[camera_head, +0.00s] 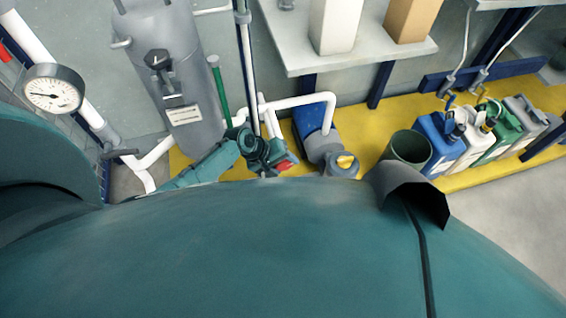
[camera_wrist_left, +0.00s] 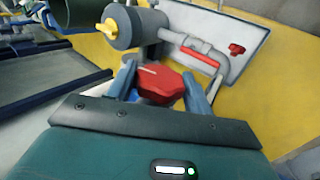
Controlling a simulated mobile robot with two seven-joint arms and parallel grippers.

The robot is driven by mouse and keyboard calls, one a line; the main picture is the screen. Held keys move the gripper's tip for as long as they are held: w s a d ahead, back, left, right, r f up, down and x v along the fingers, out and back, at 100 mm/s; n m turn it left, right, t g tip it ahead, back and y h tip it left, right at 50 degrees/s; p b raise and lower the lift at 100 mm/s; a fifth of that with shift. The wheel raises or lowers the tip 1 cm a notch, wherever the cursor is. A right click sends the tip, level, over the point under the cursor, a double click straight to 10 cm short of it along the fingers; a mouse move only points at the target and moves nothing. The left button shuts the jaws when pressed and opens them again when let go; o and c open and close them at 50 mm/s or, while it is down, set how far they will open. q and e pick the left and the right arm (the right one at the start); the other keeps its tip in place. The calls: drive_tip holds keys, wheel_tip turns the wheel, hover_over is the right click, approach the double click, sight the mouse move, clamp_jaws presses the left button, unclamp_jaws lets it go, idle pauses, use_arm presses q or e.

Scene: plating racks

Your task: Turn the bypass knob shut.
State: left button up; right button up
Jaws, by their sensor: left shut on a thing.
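My left gripper (camera_head: 277,158) reaches down at the wall piping in the head view. In the left wrist view, its two blue-grey fingers (camera_wrist_left: 160,80) stand on either side of a red lobed knob (camera_wrist_left: 165,90) and are shut on it. The knob has a short pale line on its top, running roughly sideways in that view. A bit of red also shows at the gripper in the head view (camera_head: 285,164). No label on the knob can be read. My right gripper is not in view.
A grey pump with a yellow knob (camera_wrist_left: 108,27) stands close by. A red lever handle (camera_wrist_left: 205,57) and a smaller red knob (camera_wrist_left: 237,48) are just beyond the fingers. A grey tank (camera_head: 168,75), white pipes and several canisters (camera_head: 441,138) line the wall.

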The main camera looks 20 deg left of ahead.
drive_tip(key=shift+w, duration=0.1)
use_arm(q)
drive_tip(key=o, duration=0.9)
drive_tip(key=shift+o, duration=0.4)
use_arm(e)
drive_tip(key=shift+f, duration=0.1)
use_arm(q)
drive_tip(key=shift+r, duration=0.1)
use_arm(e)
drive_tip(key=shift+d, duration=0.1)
use_arm(q)
drive_tip(key=p+v, duration=0.5)
drive_tip(key=v, duration=0.8)
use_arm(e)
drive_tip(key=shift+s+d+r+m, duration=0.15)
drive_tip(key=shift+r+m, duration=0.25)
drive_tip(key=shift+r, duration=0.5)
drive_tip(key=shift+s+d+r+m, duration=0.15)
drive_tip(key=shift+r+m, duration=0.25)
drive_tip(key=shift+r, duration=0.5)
